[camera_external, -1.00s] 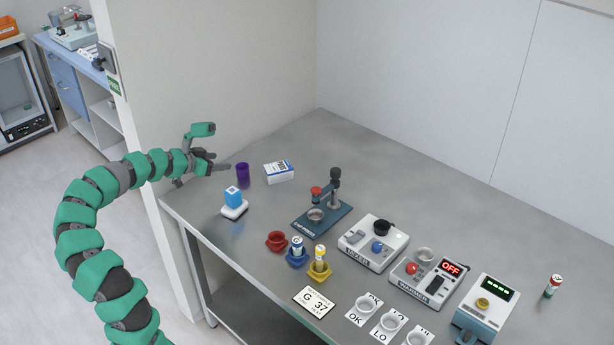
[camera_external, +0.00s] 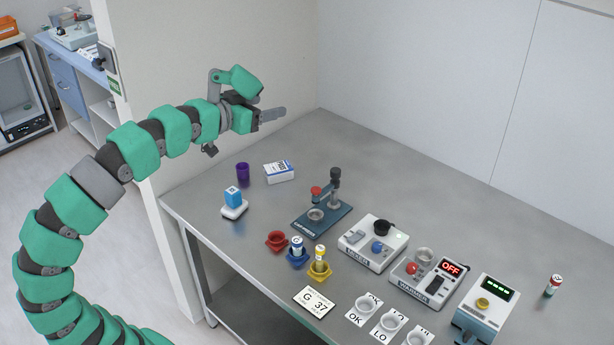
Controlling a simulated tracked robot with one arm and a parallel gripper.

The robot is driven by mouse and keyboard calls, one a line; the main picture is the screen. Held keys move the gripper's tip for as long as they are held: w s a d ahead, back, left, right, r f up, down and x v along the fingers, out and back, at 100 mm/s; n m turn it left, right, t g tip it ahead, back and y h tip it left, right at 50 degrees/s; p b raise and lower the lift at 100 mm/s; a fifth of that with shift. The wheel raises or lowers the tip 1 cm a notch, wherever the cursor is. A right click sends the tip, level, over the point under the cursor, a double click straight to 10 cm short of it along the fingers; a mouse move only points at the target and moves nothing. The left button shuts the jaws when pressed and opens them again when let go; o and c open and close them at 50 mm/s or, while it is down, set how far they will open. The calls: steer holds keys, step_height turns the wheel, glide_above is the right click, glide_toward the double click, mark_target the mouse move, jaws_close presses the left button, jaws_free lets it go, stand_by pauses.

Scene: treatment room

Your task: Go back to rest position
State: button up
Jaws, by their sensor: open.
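My gripper (camera_external: 272,115) is at the end of my green and grey arm, in the air above the far left part of the grey table (camera_external: 420,180). It is empty, with its fingers pointing right. It is clear of the purple cup (camera_external: 243,172) and the white and blue box (camera_external: 279,172), which stand on the table below it. The gap between the fingers is hard to see from this side.
A blue cube on a white base (camera_external: 233,203) stands near the left edge. A press (camera_external: 334,190), mixer (camera_external: 372,243), warmer (camera_external: 428,280) and display device (camera_external: 487,308) line the table. Red (camera_external: 277,241), blue (camera_external: 297,257) and yellow (camera_external: 320,270) holders stand in front. A vial (camera_external: 553,286) stands far right.

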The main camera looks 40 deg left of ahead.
step_height(320, 180, up, 8)
steer(key=p, duration=0.8)
steer(key=shift+f, duration=0.1)
stand_by(0.6)
